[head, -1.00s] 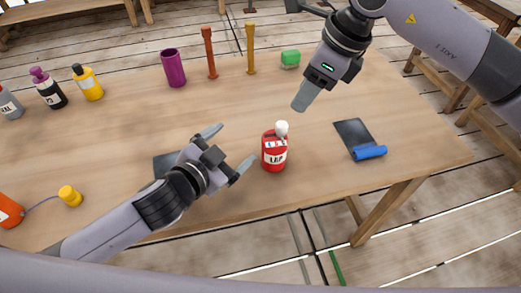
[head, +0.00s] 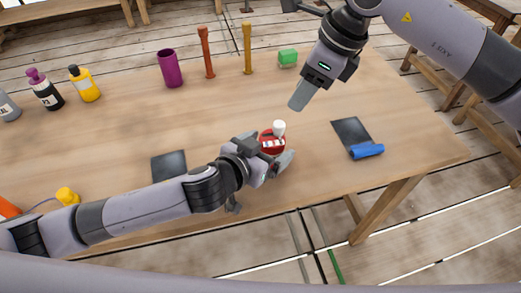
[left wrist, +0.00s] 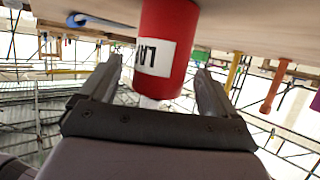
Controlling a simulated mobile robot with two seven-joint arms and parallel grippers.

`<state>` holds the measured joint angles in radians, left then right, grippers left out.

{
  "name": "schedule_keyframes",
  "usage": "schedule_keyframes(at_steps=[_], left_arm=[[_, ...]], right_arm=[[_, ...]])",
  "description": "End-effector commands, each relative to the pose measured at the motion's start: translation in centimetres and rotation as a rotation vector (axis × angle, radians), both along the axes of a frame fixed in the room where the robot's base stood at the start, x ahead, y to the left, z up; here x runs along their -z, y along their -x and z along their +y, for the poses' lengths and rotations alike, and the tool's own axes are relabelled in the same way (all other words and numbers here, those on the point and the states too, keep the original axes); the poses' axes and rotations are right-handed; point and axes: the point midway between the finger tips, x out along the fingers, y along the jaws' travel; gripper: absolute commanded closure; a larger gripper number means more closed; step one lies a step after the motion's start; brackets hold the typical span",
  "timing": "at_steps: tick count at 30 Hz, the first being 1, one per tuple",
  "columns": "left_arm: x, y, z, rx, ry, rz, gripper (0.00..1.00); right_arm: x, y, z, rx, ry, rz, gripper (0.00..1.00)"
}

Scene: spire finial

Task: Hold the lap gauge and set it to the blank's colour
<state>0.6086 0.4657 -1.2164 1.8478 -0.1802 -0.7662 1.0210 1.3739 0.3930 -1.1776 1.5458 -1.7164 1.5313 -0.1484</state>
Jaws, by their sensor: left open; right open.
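The red lap gauge (head: 266,136), a short cylinder with a "LAP" label and a white knob on top, stands on the table near its front edge. My left gripper (head: 273,160) is open at the gauge and hides its lower part. In the left wrist view the gauge (left wrist: 170,45) appears upside down between the two spread fingers (left wrist: 158,80); I cannot tell whether either touches it. My right gripper (head: 300,98) is open and empty above the table, right of the gauge. Which object is the blank is unclear; a green block (head: 288,57) lies at the back.
A dark sheet with a blue roll (head: 367,151) lies at right, another dark sheet (head: 169,165) at left. A purple cup (head: 171,68), an orange post (head: 207,52) and a yellow post (head: 247,48) stand behind. Bottles (head: 84,84) stand at far left.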

Motion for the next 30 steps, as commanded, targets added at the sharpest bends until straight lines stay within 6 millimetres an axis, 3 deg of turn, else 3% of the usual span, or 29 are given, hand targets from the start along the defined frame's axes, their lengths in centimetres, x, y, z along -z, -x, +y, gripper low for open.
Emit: schedule_keyframes(at_steps=[9,22,23,28,29,30], left_arm=[[1.2,-2.6,-1.7,0.000,0.000,-0.001,0.09],[1.5,-3.1,-2.0,0.001,-0.001,-0.002,0.09],[1.5,-3.1,-2.0,0.001,-0.001,-0.002,0.13],[1.5,-3.1,-1.9,0.000,-0.001,0.000,0.68],[1.5,-3.1,-1.9,0.000,-0.001,0.000,0.70],[1.5,-3.1,-1.9,0.000,-0.001,0.000,0.70]], right_arm=[[0.0,0.0,0.0,0.000,0.000,0.000,0.57],[0.0,0.0,0.0,0.000,0.000,0.000,0.57],[0.0,0.0,0.0,0.000,0.000,0.000,0.57],[0.0,0.0,0.0,0.000,0.000,0.000,0.57],[0.0,0.0,0.0,0.000,0.000,0.000,0.57],[0.0,0.0,0.0,0.000,0.000,0.000,0.64]])
